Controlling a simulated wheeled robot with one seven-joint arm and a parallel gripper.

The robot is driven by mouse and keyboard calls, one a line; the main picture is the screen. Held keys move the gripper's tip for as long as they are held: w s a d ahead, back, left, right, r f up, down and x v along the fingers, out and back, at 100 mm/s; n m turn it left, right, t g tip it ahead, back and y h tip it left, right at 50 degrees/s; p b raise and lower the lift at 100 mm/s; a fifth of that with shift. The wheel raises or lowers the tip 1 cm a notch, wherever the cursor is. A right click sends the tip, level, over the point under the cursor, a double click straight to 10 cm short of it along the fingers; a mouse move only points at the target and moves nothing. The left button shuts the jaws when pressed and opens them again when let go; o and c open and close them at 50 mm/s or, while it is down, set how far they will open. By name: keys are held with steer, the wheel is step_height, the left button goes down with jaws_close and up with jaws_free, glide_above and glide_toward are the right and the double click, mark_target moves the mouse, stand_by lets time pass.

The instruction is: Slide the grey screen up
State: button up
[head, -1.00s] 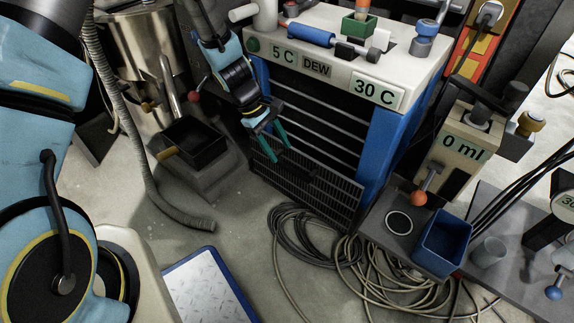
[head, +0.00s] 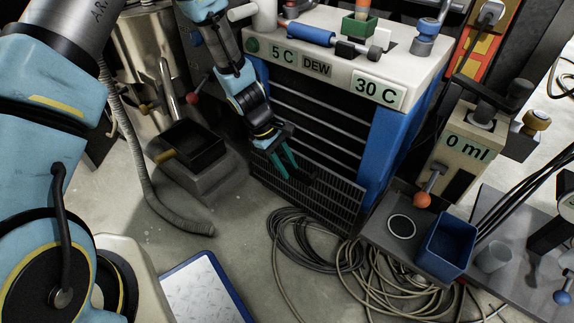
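The grey screen (head: 335,201) is a slatted grille across the lower front of the blue-sided oven (head: 383,150). It is down, and the dark racked opening shows above it. My gripper (head: 290,172) has two teal fingers, pointing down at the upper left part of the screen. A gap shows between the fingers, and nothing is clearly held in them. A dark piece, perhaps a handle, is close by the fingertips; I cannot tell whether they touch it.
Labels on the oven top read 5 C, DEW and 30 C. Coiled cables (head: 310,240) lie on the floor in front. A black-trayed stand (head: 195,150) is at left. A blue bin (head: 447,245) and the 0 ml dispenser (head: 468,140) stand at right.

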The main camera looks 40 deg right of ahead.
jaws_close()
stand_by(1.0)
